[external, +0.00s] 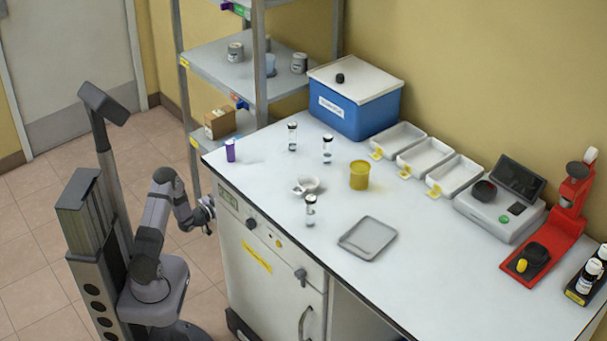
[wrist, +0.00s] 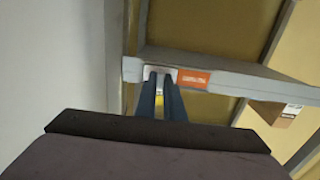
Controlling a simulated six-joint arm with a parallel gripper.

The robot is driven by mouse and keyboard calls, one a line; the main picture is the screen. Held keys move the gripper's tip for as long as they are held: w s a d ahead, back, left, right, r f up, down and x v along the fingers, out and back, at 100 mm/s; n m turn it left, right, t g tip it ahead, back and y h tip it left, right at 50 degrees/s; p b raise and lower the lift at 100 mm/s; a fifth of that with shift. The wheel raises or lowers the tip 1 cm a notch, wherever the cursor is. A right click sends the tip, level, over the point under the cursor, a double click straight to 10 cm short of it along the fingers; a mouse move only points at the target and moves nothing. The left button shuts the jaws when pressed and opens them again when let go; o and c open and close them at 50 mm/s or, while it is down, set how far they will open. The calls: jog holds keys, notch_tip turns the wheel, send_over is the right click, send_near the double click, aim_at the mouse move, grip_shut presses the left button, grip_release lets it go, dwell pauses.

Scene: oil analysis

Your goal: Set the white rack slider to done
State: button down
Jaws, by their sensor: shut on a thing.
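The white rack slider (wrist: 151,70) shows as a pale patch on a grey shelf edge in the wrist view, left of an orange label (wrist: 193,78). My gripper (wrist: 160,76) has its two dark blue fingers close together at this patch, shut on the slider. The fingers hide most of it, so I cannot read its exact position. In the external view my gripper (external: 209,207) is low beside the cabinet's left front corner; the slider cannot be made out there.
The grey rack (external: 218,70) stands behind the counter's left end, with tins and a cardboard box (external: 220,123). The white cabinet (external: 268,262) is just right of my gripper. The floor at left is clear.

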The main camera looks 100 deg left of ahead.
jog(key=s+a, duration=0.4)
jog(key=shift+s+a, duration=0.2)
jog(key=shift+s, duration=0.1)
jog(key=c, duration=1.8)
grip_release()
jog(key=shift+c, duration=0.2)
jog(key=p+v, duration=0.2)
jog(key=v, duration=0.5)
jog(key=shift+d, duration=0.15)
